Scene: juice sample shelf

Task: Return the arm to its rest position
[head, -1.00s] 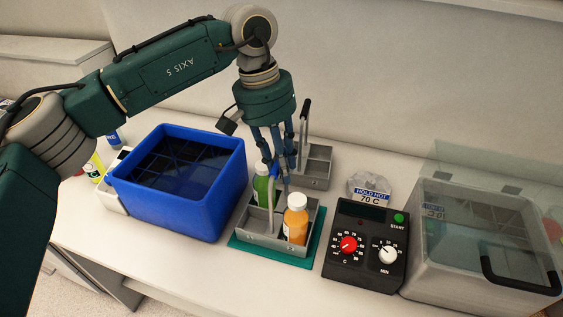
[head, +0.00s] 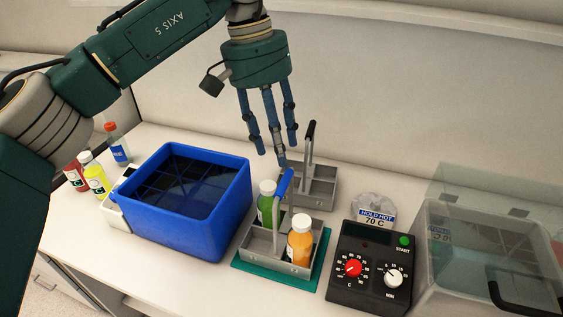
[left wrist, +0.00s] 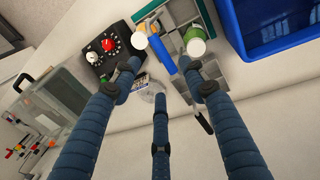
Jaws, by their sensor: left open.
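My left gripper (head: 270,150) is open and empty in the head view, its three blue fingers pointing down above and behind the front bottle carrier. Its fingers also spread apart in the left wrist view (left wrist: 160,90) with nothing between them. The green arm comes in from the left. The grey carrier with a blue handle (head: 264,249) stands on a green mat (head: 247,266) and holds a green bottle (head: 266,206) and an orange bottle (head: 300,240). My right gripper is not in view.
A blue bin (head: 185,232) stands left of the carrier. A second carrier with a dark handle (head: 322,191) stands behind. A control box (head: 370,262) and a lidded clear-topped bath (head: 480,260) are at right. Red, yellow and blue-labelled bottles (head: 96,177) stand at far left.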

